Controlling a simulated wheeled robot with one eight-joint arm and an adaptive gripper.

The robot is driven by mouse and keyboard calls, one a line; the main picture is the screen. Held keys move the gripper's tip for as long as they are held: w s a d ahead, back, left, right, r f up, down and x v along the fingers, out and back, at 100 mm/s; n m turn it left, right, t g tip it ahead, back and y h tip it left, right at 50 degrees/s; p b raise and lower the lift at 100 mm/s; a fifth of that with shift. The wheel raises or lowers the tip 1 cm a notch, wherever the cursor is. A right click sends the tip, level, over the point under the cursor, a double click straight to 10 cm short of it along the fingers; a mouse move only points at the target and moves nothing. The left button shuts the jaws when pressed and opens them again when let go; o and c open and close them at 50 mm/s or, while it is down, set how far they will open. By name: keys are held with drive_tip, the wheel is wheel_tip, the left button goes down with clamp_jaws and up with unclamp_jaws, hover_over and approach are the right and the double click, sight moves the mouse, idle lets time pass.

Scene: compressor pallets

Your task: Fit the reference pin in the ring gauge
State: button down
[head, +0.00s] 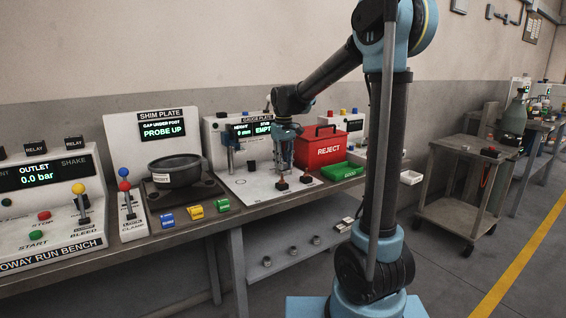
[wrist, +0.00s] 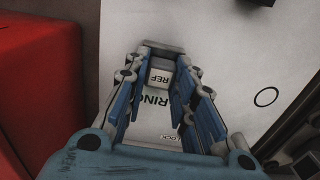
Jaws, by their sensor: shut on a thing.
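My gripper (wrist: 163,68) is shut on a light grey piece marked REF, the reference pin (wrist: 160,78). The fingers stand on both sides of it, over the white gauge plate (wrist: 225,50). In the head view my gripper (head: 282,160) is low over the gauge plate (head: 240,183), in front of its display. The display reads 0 mm and EMPT, with the rest covered by my arm. Part of a RING label shows between the fingers.
A red REJECT box (head: 325,148) stands close right of my gripper, with a green GOOD tray (head: 341,171) before it. A dark pot (head: 174,171) sits left on the shim plate station. A black circle (wrist: 266,97) marks the plate.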

sight(284, 163)
drive_tip(key=c, duration=1.2)
unclamp_jaws()
drive_tip(key=shift+f, duration=0.1)
drive_tip(key=shift+c, duration=0.2)
wheel_tip(284, 163, up, 12)
drive_tip(key=s+d+f+m, duration=0.2)
drive_tip(key=s+d+f, duration=0.1)
drive_tip(key=s+d, duration=0.6)
drive_tip(key=s+d+f+m, duration=0.1)
drive_tip(key=s+d+f, duration=0.3)
drive_tip(key=s+f, duration=0.3)
drive_tip(key=s+d+f+m+t, duration=0.1)
drive_tip(key=s+d+f+m, duration=0.1)
drive_tip(key=s+d+f, duration=0.2)
drive_tip(key=s+d+f+m+t, duration=0.1)
drive_tip(key=s+d+f, duration=0.3)
drive_tip(key=s+f, duration=0.6)
drive_tip(key=shift+s+d+m, duration=0.15)
drive_tip(key=shift+s+m, duration=0.15)
drive_tip(key=shift+s, duration=0.6)
